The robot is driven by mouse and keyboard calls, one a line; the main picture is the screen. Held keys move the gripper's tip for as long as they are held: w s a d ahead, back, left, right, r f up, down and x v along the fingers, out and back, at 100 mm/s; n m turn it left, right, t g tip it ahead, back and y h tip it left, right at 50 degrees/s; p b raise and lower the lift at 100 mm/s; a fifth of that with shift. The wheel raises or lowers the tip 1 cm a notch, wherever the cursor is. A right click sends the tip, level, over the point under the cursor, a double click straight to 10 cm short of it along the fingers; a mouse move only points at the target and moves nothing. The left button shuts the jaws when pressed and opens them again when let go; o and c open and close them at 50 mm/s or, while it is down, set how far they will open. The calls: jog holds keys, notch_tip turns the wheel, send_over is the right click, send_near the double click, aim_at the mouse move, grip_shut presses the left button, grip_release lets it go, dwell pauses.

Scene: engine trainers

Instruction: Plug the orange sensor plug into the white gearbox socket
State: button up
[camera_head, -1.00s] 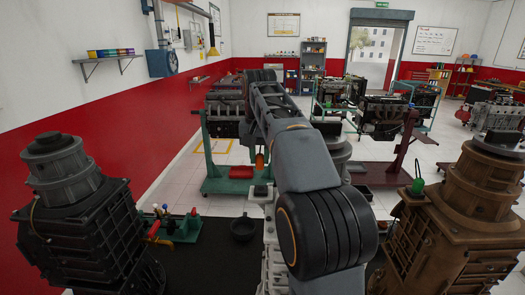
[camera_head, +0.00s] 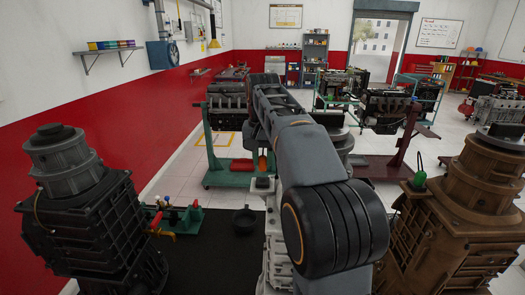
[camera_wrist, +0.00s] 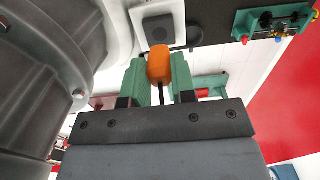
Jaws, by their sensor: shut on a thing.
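The orange sensor plug (camera_wrist: 159,64) is held upright between the two fingers of my gripper (camera_wrist: 160,80) in the wrist view, with a dark cable trailing from it. In the head view the plug (camera_head: 262,161) shows just above the socket, below my arm. My arm hides much of that gearbox and my gripper in the head view.
A dark gearbox (camera_head: 88,215) stands left and a brown gearbox (camera_head: 450,230) right. A green fixture with coloured knobs (camera_head: 180,217) and a black bowl (camera_head: 244,221) lie on the dark mat. Large grey housing (camera_wrist: 45,70) fills the wrist view's left side.

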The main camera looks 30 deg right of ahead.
aim_at(263, 170)
jog(key=shift+f+b, duration=0.65)
jog(key=shift+f, duration=0.6)
jog(key=shift+p, duration=0.55)
dwell(1.4)
jog(key=shift+f+b, duration=0.45)
jog(key=shift+f, duration=0.2)
dwell(0.5)
jog(key=o, duration=1)
jog(key=shift+c, duration=0.2)
jog(key=shift+r, duration=0.1)
notch_tip(263, 170, up, 10)
jog(key=shift+f+p, duration=0.25)
jog(key=shift+p, duration=0.6)
jog(key=shift+r, duration=1.15)
